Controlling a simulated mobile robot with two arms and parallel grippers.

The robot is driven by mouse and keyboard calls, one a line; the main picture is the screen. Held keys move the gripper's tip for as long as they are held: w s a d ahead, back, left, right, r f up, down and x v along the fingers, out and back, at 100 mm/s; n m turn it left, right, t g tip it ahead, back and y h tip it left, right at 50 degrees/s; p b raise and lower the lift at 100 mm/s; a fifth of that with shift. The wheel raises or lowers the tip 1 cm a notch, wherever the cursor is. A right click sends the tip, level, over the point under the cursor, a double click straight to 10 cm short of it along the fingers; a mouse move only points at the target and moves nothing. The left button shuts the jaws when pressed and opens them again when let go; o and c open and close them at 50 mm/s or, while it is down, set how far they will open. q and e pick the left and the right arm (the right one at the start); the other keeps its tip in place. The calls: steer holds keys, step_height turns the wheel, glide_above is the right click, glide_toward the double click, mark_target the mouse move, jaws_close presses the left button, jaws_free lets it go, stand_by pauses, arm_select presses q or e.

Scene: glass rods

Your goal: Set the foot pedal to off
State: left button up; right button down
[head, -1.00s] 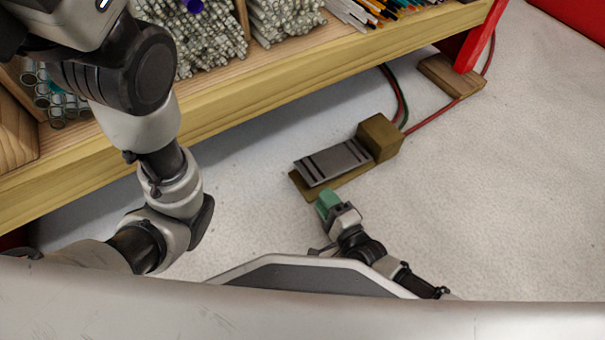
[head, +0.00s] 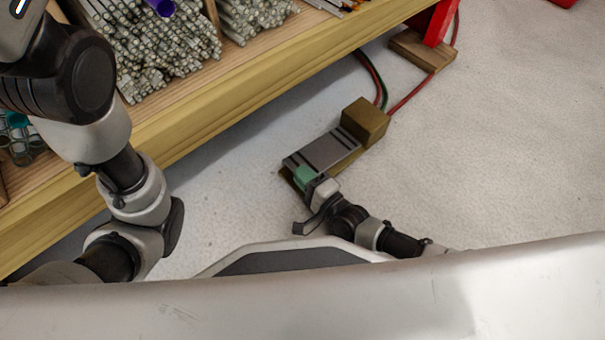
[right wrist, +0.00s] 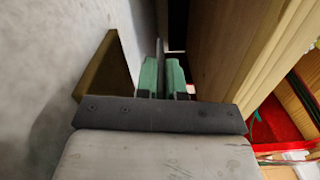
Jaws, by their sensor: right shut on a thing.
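The foot pedal (head: 323,152) lies on the floor in the head view, with a grey ridged plate on a brown base and a brown block (head: 364,121) at its far end. My right gripper (head: 304,176), with green fingertips, is at the plate's near left end and covers part of it. In the right wrist view its green fingers (right wrist: 164,78) are close together on the plate's thin edge, and the brown base (right wrist: 106,68) shows beside them. I cannot tell the plate's exact tilt. My left gripper is out of view; only its arm shows.
A wooden shelf (head: 190,116) with bundles of glass rods (head: 155,45) runs above and left of the pedal. Red and green cables (head: 381,85) leave the brown block. A red post (head: 436,22) stands on a wooden foot (head: 421,50). The floor to the right is clear.

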steer(key=shift+f, duration=0.1)
steer(key=shift+a+f+n, duration=0.1)
steer(key=shift+f+n, duration=0.35)
steer(key=shift+n, duration=0.25)
steer(key=c, duration=1.2)
jaws_free()
steer(key=shift+c, duration=0.2)
steer(key=shift+s, duration=0.1)
